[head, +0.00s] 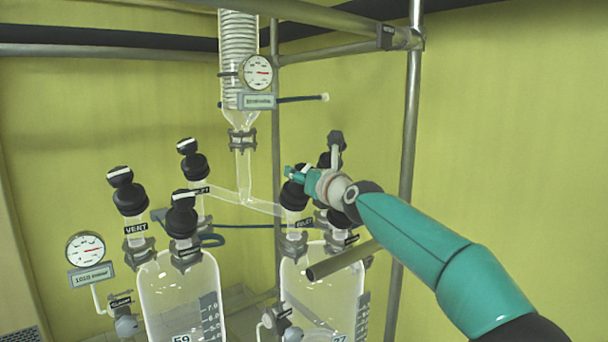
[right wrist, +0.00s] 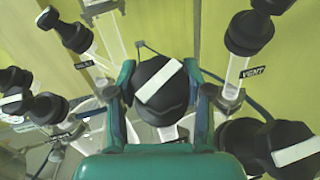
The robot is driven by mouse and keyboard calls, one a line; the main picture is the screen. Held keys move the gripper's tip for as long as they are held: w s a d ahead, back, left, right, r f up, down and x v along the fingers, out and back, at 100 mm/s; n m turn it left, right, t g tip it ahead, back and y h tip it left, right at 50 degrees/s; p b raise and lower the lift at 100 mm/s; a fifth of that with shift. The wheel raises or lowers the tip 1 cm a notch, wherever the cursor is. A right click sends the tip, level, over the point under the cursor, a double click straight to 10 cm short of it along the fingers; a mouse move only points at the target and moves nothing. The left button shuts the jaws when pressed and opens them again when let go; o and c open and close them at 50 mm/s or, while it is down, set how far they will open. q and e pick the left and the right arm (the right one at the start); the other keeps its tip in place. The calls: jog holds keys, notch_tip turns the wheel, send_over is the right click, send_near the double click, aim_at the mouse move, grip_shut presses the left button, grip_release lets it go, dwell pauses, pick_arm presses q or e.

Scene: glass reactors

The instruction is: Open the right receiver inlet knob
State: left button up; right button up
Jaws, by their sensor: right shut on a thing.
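The right receiver (head: 318,295) is a clear glass vessel with several black-knobbed necks on top. Its inlet knob (head: 294,194) is black, above a neck with an inlet label, partly hidden by my right gripper (head: 302,174). In the right wrist view the knob (right wrist: 160,90) has a white bar on top, tilted diagonally. The teal fingers of my right gripper (right wrist: 163,100) stand on both sides of the knob and are shut on it. My left gripper is not in view.
The left receiver (head: 180,290) stands beside it with its own black knobs. A vent knob (right wrist: 250,32) and another black knob (right wrist: 290,150) are close to my right fingers. A glass tube (head: 245,200) and metal frame poles (head: 408,130) stand around the vessels.

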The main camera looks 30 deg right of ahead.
jog(key=n+y+b, duration=0.1)
jog(key=b, duration=0.1)
jog(key=shift+f+n+y+b, duration=0.15)
jog(key=shift+n+y+b, duration=0.55)
jog(key=shift+n+y, duration=0.9)
jog(key=n+y+p, duration=0.3)
jog(key=shift+r, duration=0.35)
jog(key=shift+a+f+n+g+y+p, duration=0.1)
jog(key=shift+f+n+g+y+p, duration=0.1)
jog(key=shift+n+g+y+p, duration=1.05)
jog(key=shift+n+y+p, duration=0.25)
jog(key=shift+n+p, duration=0.05)
jog(key=shift+n, duration=0.25)
jog(key=shift+f, duration=0.1)
